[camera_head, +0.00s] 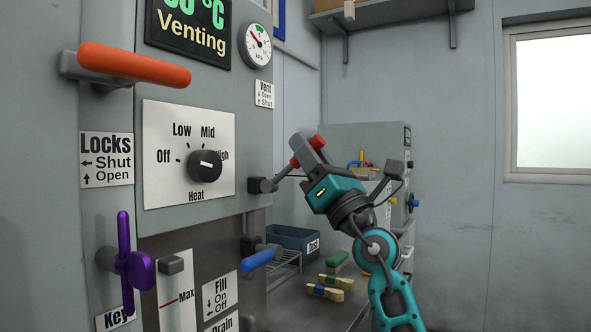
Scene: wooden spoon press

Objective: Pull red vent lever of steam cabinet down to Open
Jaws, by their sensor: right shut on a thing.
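The steam cabinet (255,195) fills the left side, and its display (190,30) reads "Venting". The vent lever's red grip (317,141) shows on both sides of the fingers of my right gripper (307,152), which is shut on it. The fingers hide the middle of the grip. A dark pivot block (262,185) with a thin rod sits at the cabinet's right edge, just below the grip's level. The Vent label (263,95) shows a down arrow for Open and an up arrow for Shut. My left gripper is not in view.
An orange-red handle (135,65) juts out at upper left, above a heat knob (205,166). A purple handle (130,262) and a blue lever (262,257) sit lower. A blue bin (290,238) and several brushes or blocks lie on the bench behind.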

